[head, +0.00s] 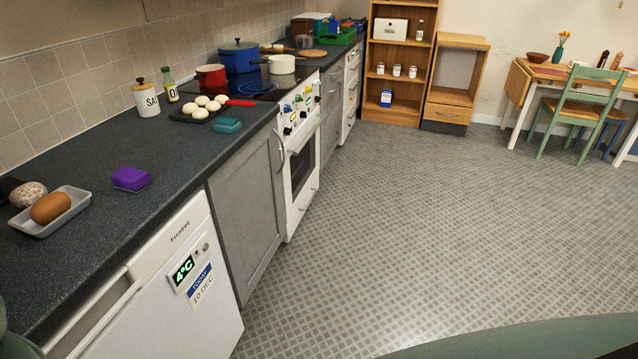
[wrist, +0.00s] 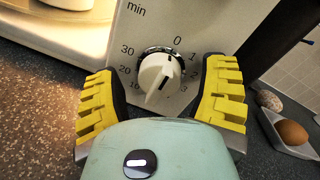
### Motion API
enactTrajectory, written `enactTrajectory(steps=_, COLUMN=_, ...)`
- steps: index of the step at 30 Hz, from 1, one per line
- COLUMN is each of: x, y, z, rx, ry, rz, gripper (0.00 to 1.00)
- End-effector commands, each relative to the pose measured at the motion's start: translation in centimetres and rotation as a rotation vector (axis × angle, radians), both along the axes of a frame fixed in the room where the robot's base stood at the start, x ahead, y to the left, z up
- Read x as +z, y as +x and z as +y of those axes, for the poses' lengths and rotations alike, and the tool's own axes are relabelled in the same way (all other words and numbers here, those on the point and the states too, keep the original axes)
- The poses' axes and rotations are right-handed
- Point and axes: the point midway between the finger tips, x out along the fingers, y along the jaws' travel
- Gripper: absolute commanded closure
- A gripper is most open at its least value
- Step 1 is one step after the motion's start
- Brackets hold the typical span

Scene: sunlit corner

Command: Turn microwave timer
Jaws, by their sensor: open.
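The microwave timer (wrist: 157,80) is a round white knob with a raised grip bar, in the middle of the wrist view. A scale with "min" and numbers, 0 at the upper right, rings it. A short dark mark shows near the top of its bar. The knob sits on the white microwave front (wrist: 210,25). My gripper (wrist: 160,75) is open, with one yellow-padded finger left of the knob and one right of it. Its fingers look apart from the knob, but their depth to it is hard to judge. The head view shows neither the microwave nor my gripper.
The lit microwave door or interior (wrist: 50,50) is at the left of the wrist view. A tray (wrist: 285,138) with a brown egg-shaped item (wrist: 292,131) lies on the counter at right. In the head view, a purple block (head: 130,179) lies near that tray. The floor (head: 420,220) is clear.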

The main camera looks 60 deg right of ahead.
Motion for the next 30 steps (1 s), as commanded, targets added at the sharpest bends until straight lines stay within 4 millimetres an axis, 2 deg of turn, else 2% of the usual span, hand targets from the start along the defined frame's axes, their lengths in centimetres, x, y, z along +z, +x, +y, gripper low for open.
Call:
enactTrajectory(steps=2, x=0.01, y=-0.02, z=0.04, rx=0.0, ry=0.0, rz=0.0, gripper=0.27)
enactTrajectory(steps=22, x=0.01, y=-0.02, z=0.01, rx=0.0, ry=0.001, rz=0.0, gripper=0.96)
enactTrajectory(steps=30, x=-0.07, y=-0.01, z=0.0, rx=-0.001, ry=0.025, rz=0.007, gripper=0.98)
